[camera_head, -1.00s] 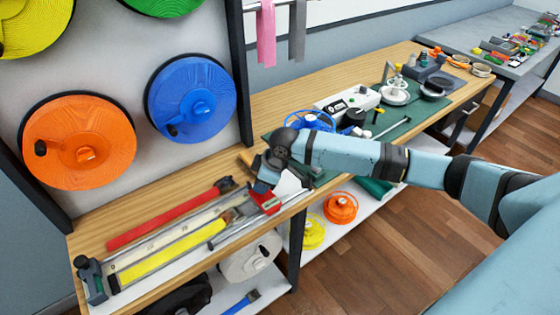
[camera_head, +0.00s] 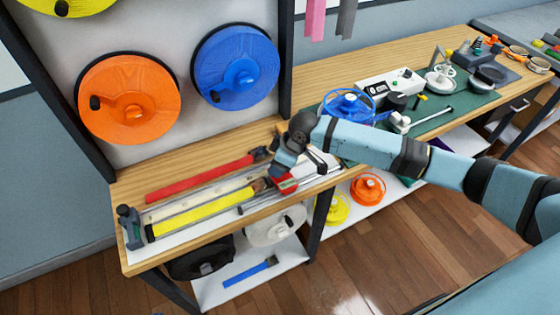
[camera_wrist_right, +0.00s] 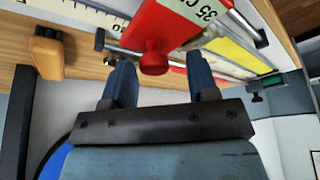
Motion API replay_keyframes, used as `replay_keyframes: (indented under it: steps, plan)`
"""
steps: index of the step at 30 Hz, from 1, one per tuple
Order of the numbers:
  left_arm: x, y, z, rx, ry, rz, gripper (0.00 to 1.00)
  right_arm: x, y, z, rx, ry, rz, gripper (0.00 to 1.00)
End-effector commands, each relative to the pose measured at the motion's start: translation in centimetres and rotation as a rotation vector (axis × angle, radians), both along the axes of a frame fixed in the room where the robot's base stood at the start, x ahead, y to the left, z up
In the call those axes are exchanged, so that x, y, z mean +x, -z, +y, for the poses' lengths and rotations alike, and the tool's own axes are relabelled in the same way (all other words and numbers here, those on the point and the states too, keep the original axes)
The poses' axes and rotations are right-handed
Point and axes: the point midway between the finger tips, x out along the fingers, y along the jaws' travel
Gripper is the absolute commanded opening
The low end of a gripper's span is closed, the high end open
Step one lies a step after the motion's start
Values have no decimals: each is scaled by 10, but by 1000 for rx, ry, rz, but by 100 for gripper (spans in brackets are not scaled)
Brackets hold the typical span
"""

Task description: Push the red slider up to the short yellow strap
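The red slider (camera_head: 287,186) sits on the metal rail at the right part of the strap board on the bench. The short yellow strap (camera_head: 205,213) lies flat on the board to its left, with a gap between them. In the right wrist view, the slider (camera_wrist_right: 178,22) shows a "35 C" label and a round red knob. My right gripper (camera_wrist_right: 160,62) is open, its two blue fingers standing apart on either side of the knob. The yellow strap (camera_wrist_right: 232,55) shows behind at right. In the head view my right gripper (camera_head: 284,166) partly covers the slider. My left gripper is out of view.
A longer red strap (camera_head: 200,180) lies behind the yellow one. A grey clamp (camera_head: 129,228) stands at the board's left end. A green mat (camera_head: 440,121) with tools lies to the right. Orange (camera_head: 130,100) and blue (camera_head: 236,68) reels hang on the wall behind.

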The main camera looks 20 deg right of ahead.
Motion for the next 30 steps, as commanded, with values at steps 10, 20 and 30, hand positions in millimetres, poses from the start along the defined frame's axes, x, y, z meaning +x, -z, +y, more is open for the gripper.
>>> replay_keyframes:
  steps: [10, 20, 30]
  plan:
    - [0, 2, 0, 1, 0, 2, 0, -5, -23, -9, -2, 1, -2, 54]
    - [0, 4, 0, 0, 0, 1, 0, -24, -92, -29, -2, 0, -4, 54]
    - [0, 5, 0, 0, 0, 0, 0, -34, -127, -39, -1, -1, -1, 54]
